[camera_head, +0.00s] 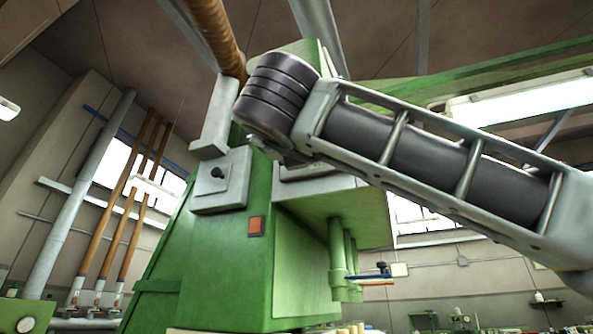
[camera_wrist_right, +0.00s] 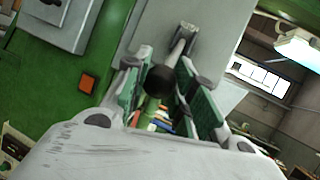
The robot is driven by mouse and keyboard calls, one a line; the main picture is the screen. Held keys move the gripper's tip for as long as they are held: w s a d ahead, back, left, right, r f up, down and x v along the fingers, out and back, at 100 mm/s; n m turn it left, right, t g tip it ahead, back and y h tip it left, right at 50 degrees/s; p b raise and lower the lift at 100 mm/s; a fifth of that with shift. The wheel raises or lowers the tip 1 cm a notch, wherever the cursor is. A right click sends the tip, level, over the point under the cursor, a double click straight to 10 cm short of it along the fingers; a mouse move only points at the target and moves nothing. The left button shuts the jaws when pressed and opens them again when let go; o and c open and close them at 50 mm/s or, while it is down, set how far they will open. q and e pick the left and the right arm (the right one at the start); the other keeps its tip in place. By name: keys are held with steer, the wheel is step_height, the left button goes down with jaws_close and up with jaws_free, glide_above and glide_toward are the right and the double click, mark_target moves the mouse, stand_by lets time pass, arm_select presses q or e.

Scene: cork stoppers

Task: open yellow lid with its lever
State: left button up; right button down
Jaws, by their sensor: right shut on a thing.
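In the right wrist view, a lever (camera_wrist_right: 180,50) with a grey metal shaft and a round black knob stands between the fingers of my right gripper (camera_wrist_right: 161,76). The gripper is shut on the lever at its knob end. In the head view my right arm reaches in from the right across the green machine (camera_head: 213,265); its gripper cannot be made out there. I cannot make out a yellow lid in either view. My left gripper is not in view.
A grey box (camera_head: 220,180) and an orange-red square (camera_head: 256,226) are on the machine's front. Green vertical tubes (camera_head: 337,250) hang under its overhang. Pale cork-coloured pieces (camera_head: 347,329) show at the bottom edge.

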steer(key=c, duration=1.5)
jaws_free()
steer(key=shift+d+r, duration=0.1)
steer(key=shift+c, duration=0.2)
steer(key=o, duration=0.4)
steer(key=shift+w, duration=0.25)
steer(key=shift+s, duration=0.1)
steer(key=shift+s, duration=0.1)
steer(key=v, duration=1.2)
